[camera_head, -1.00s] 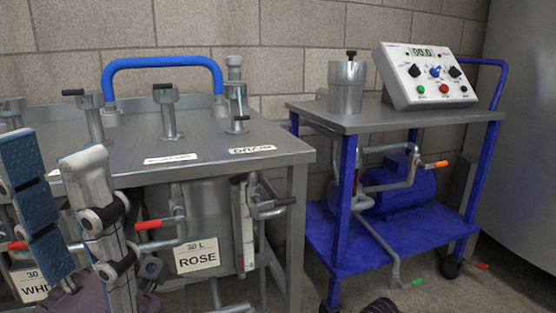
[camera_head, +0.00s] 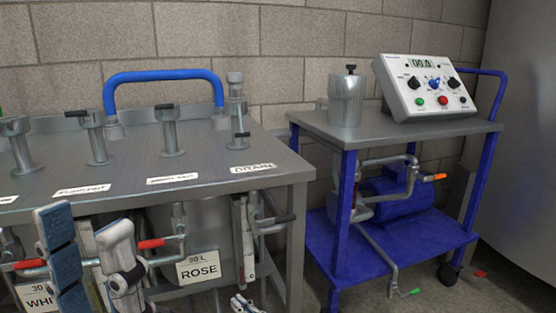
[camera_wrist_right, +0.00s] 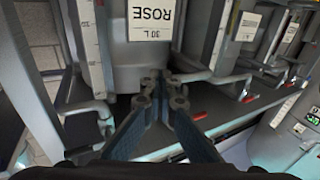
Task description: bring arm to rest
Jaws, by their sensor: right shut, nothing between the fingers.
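My left gripper (camera_head: 83,222) is at the lower left of the head view, in front of the steel bench. Its two fingers, white with blue pads, stand apart with nothing between them. My right gripper (camera_head: 244,304) shows only as a small white and dark tip at the bottom edge of the head view, below and right of the ROSE label (camera_head: 198,268). In the right wrist view the right gripper (camera_wrist_right: 162,86) has its fingers together, empty, in front of the tank front with the ROSE label (camera_wrist_right: 153,20), which appears upside down.
The steel bench (camera_head: 235,186) carries several valve posts and a blue hose (camera_head: 165,75). Red-handled taps (camera_head: 150,244) and pipes stick out at its front. A blue cart (camera_head: 400,245) with a control box (camera_head: 425,88) and metal canister (camera_head: 346,98) stands right.

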